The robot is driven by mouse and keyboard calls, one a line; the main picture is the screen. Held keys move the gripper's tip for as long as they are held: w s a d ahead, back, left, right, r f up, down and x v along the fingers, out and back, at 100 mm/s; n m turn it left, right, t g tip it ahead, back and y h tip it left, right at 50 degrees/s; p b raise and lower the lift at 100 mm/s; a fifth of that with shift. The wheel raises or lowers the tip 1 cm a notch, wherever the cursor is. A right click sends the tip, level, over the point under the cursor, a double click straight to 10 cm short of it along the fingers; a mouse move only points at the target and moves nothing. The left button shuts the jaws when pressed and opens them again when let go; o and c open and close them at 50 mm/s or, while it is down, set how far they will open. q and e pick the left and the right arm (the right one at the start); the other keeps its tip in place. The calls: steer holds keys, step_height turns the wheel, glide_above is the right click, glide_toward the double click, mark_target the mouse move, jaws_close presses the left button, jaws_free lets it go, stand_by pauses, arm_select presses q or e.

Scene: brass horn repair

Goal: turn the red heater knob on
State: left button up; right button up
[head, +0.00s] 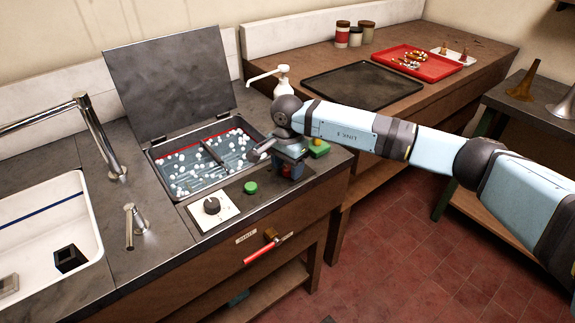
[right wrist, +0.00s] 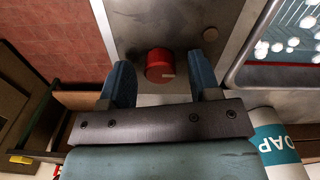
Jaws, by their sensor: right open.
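The red heater knob (right wrist: 160,65) shows in the right wrist view as a short red cylinder with a small pale mark, on the grey counter. My right gripper (right wrist: 159,72) is open, its two blue fingers on either side of the knob, with a visible gap on each side. I see no grip on it. In the head view my right gripper (head: 289,168) points down at the counter's front right part, and it mostly hides the knob there. My left gripper is in neither view.
A bubbling tank (head: 160,190) with a raised lid (head: 170,80) lies beside the gripper. A red-handled lever (head: 264,252) sticks out below.

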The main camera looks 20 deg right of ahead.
steer(key=shift+c, duration=0.5)
steer(key=c, duration=0.8)
